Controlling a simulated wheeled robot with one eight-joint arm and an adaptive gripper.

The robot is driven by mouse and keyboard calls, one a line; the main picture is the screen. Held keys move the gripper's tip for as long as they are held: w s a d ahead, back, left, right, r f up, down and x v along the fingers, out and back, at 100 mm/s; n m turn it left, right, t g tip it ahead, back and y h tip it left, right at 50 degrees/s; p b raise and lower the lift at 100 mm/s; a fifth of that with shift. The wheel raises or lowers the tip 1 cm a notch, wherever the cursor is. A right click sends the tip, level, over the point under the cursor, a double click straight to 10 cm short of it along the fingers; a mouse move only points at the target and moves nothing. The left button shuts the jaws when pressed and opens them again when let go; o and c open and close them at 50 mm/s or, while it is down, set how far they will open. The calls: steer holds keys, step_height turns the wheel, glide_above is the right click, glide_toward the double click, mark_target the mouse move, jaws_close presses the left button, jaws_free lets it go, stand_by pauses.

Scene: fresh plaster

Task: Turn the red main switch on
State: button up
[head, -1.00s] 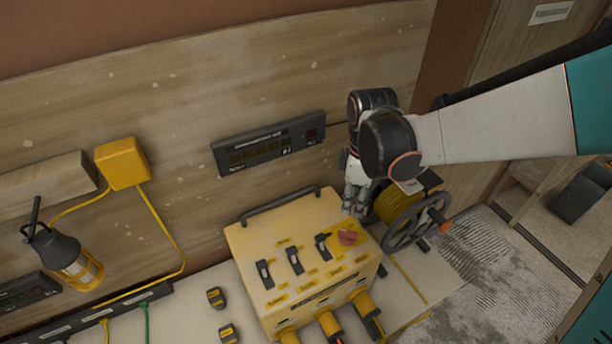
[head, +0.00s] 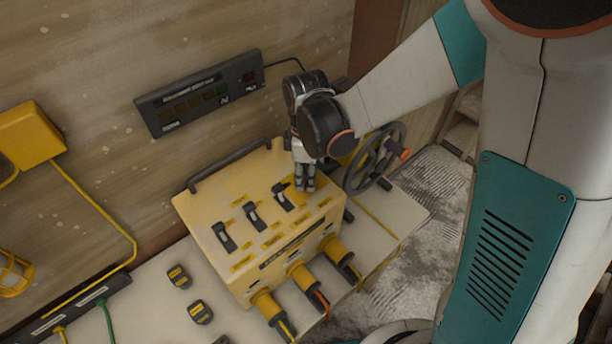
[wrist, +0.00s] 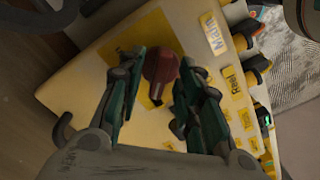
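The red main switch (wrist: 160,72) is a rotary knob on a yellow plate on top of the yellow power box (head: 230,205). In the head view my gripper (head: 305,188) points down at the far right corner of the box top and hides nearly all of the knob. In the wrist view my gripper's (wrist: 162,68) two fingers stand apart, one on each side of the red knob, with the knob between their tips. I cannot tell whether they press on it. The knob's narrow end points toward the bottom of the picture.
Three black toggle switches (head: 254,216) sit left of the knob. A black carry handle (head: 230,166) runs along the box's back edge. Yellow plugs (head: 302,273) stick out in front. A reel with a handwheel (head: 375,160) stands close on the right. A dark display panel (head: 198,92) hangs behind.

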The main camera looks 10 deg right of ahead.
jaws_close()
steer(key=shift+m, duration=0.3)
steer(key=m+b, duration=0.2)
steer(key=m, duration=0.1)
steer(key=shift+f+m, duration=0.1)
steer(key=shift+m, duration=0.2)
steer(key=m+b, duration=0.2)
steer(key=m, duration=0.2)
steer(key=shift+m, duration=0.3)
steer(key=m+b, duration=0.1)
steer(key=m, duration=0.3)
steer(key=shift+m+b, duration=0.7)
steer(key=shift+m, duration=1.8)
